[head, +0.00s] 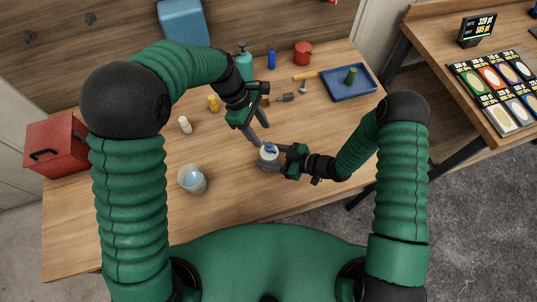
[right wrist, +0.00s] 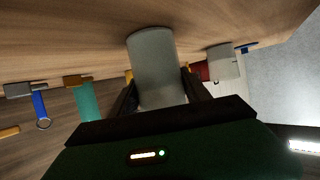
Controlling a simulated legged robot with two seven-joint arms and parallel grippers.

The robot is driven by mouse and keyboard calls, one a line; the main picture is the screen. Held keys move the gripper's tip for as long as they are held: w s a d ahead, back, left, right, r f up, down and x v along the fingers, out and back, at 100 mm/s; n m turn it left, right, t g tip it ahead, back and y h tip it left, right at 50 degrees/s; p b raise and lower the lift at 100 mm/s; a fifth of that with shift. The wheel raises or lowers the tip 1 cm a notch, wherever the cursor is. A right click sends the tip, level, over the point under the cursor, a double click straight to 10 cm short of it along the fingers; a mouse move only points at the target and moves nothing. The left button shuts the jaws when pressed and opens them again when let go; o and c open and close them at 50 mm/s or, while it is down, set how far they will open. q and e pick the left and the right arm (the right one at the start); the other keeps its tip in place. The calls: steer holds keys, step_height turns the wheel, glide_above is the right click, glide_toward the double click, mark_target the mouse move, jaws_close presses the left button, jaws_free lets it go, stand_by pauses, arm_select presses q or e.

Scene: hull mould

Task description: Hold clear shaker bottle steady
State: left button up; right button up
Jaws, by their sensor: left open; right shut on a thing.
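The clear shaker bottle (head: 269,152) stands near the middle of the wooden table, with a pale blue top in the head view. It looks like a greyish cylinder (right wrist: 153,60) between the fingers in the right wrist view. My right gripper (head: 274,159) is shut on the bottle from the right side. My left gripper (head: 259,132) is open and empty, its two fingers spread just above and left of the bottle's top in the picture. I cannot tell whether a left finger touches the bottle.
The front right is clear.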

steer(key=o, duration=1.2)
steer(key=shift+o, duration=0.2)
steer(key=shift+r+p, duration=0.6)
steer(key=shift+r, duration=0.15)
steer(key=shift+o, duration=0.2)
steer(key=o, duration=0.5)
steer(key=shift+d, duration=0.1)
